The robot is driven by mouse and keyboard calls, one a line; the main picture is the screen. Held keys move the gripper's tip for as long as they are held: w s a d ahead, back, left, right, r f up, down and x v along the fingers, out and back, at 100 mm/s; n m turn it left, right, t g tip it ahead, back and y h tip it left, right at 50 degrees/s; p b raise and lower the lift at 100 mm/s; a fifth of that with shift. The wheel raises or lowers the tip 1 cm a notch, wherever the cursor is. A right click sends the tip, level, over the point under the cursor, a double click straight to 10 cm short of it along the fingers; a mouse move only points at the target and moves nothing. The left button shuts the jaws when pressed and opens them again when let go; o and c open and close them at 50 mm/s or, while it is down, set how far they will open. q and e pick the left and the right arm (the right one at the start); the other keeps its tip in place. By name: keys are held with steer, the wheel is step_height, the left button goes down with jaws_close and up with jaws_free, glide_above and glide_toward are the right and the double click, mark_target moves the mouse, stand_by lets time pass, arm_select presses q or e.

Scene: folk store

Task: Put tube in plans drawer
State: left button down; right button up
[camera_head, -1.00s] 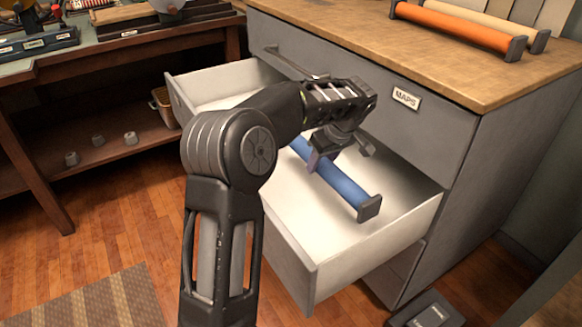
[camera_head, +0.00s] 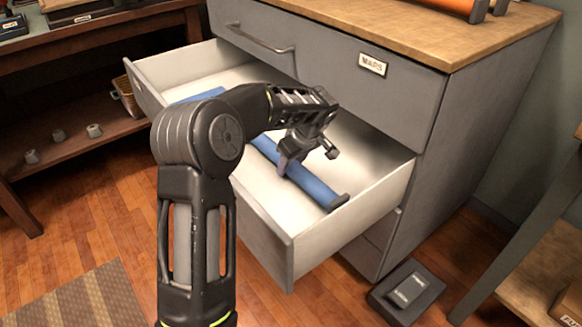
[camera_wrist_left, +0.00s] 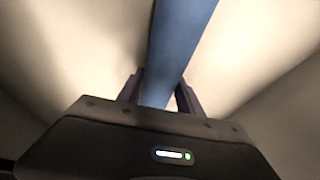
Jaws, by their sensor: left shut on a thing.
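The blue tube (camera_head: 314,186) with dark end caps lies low inside the open, white-lined drawer (camera_head: 374,190). My left gripper (camera_head: 288,164) reaches down into the drawer and is shut on the tube near its middle. In the left wrist view the tube (camera_wrist_left: 178,45) runs up between the two fingers (camera_wrist_left: 158,95). More blue shows to the left behind my arm; the arm hides the part between. I cannot tell whether the tube touches the drawer floor. My right gripper is out of view.
The closed drawer above bears a MAPS label (camera_head: 373,65) and a bar handle (camera_head: 260,40). An orange tube (camera_head: 452,6) lies on the wooden cabinet top. A dark box (camera_head: 407,290) sits on the floor at right. A workbench with a shelf (camera_head: 80,140) stands at left.

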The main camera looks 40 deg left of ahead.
arm_select(q)
steer(key=shift+f, duration=0.1)
steer(key=c, duration=0.8)
jaws_free()
steer(key=p+v, duration=0.3)
steer(key=v, duration=0.9)
steer(key=shift+s, duration=0.1)
